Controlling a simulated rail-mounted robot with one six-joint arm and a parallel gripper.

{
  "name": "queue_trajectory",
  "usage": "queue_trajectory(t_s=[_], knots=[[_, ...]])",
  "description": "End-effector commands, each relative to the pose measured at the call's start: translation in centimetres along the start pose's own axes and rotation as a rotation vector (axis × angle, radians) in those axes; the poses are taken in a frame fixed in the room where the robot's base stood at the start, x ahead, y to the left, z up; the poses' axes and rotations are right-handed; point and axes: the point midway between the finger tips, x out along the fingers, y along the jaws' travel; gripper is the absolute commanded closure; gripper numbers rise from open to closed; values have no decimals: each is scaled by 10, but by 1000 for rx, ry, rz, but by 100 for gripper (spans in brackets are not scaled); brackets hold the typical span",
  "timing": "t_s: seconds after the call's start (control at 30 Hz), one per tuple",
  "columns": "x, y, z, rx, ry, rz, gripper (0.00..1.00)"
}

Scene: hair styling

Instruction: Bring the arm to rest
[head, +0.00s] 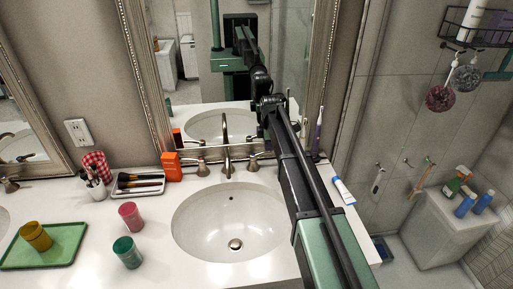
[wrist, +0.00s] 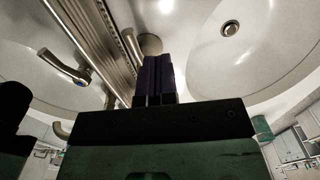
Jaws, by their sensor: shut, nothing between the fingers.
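My gripper (wrist: 155,70) shows in the wrist view with its two dark fingers pressed together and nothing between them. The wrist view also shows the sink bowl (wrist: 285,50) with its drain, and metal faucet parts (wrist: 62,66). In the head view my arm reaches from the lower right up over the right side of the sink (head: 190,232) toward the mirror (head: 185,90). The fingers cannot be made out clearly in the head view. The mirror reflects my arm and column.
The faucet (head: 226,150) stands behind the sink, near my arm. An orange box (head: 171,166), a brush tray (head: 137,183), a pink cup (head: 131,216), a teal cup (head: 127,252) and a green tray (head: 68,258) stand left. A white-and-blue tube (head: 343,191) lies right of my arm.

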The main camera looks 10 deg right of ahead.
Motion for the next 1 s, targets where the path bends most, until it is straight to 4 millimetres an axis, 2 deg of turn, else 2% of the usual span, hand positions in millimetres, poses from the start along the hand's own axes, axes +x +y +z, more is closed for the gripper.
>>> queue_trajectory(t_s=[0.03,0.43,0.53,0.57,0.67,0.7,0.8,0.83,0.9,1.0], knots=[[-9,0,0,0,0,0,100],[-5,-1,0,2,0,0,100],[-5,-20,-1,68,0,0,100],[-5,-33,-2,114,0,0,100],[-5,-101,-4,380,0,-1,100],[-6,-139,-6,536,-1,0,100],[-6,-229,-8,944,-1,0,100],[-6,-252,-8,1056,-1,0,100],[-6,-295,-9,1278,-1,0,100],[-6,-329,-10,1480,-1,1,100]])
